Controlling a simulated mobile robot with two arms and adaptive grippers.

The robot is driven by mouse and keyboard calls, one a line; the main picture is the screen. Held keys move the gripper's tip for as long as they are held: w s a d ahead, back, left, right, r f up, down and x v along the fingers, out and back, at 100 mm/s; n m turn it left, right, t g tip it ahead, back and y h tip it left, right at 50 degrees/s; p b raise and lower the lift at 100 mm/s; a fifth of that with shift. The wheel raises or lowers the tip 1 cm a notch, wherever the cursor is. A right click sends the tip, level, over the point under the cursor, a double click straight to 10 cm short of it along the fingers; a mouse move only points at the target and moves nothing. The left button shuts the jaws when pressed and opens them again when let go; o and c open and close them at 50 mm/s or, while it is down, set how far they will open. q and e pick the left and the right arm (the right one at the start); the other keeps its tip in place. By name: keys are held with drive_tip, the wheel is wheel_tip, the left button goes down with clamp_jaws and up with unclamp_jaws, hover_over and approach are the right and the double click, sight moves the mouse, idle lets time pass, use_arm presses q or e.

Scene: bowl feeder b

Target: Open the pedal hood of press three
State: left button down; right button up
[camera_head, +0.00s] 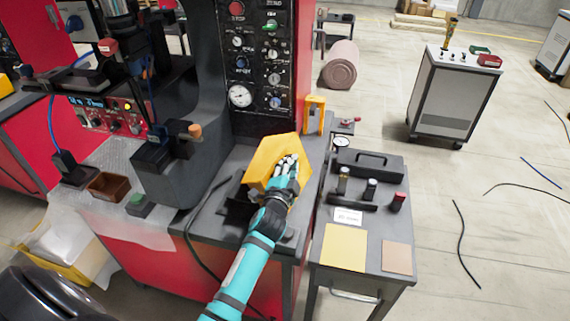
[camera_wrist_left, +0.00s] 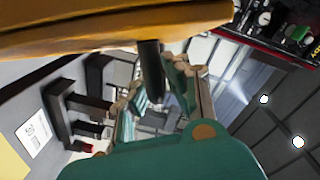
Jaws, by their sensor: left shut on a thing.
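The yellow pedal hood (camera_head: 262,152) sits on the grey bench of the press, below the dark control panel. A dark part, perhaps the pedal, shows beneath its left side. In the left wrist view the hood's yellow face (camera_wrist_left: 110,28) fills the top, with a dark bar (camera_wrist_left: 150,72) standing out from it. My left gripper (camera_head: 286,172) is at the hood's front right side. In the wrist view its fingers (camera_wrist_left: 155,95) are shut around the bar. The hood looks tilted, but how far it is open I cannot tell. My right gripper is not in view.
The control panel (camera_head: 256,60) with its gauge rises behind the hood. A small yellow frame (camera_head: 314,114) stands to its right. A side table (camera_head: 330,275) holds a black case (camera_head: 370,164) and several small handles. A grey cabinet (camera_head: 450,95) stands farther off; cables lie on the floor.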

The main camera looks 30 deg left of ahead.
use_arm(q)
drive_tip(key=shift+w+d+f, duration=0.15)
drive_tip(key=shift+d+f, duration=0.15)
drive_tip(key=shift+d, duration=0.35)
drive_tip(key=shift+w+d+f, duration=0.15)
drive_tip(key=shift+d+f, duration=0.1)
drive_tip(key=shift+d, duration=0.35)
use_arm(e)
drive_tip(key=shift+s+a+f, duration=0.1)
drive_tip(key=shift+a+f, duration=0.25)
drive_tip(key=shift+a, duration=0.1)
use_arm(q)
drive_tip(key=c, duration=1.4)
unclamp_jaws()
drive_tip(key=v, duration=1.2)
drive_tip(key=shift+r, duration=0.15)
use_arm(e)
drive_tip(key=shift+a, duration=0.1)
use_arm(q)
drive_tip(key=shift+a, duration=0.1)
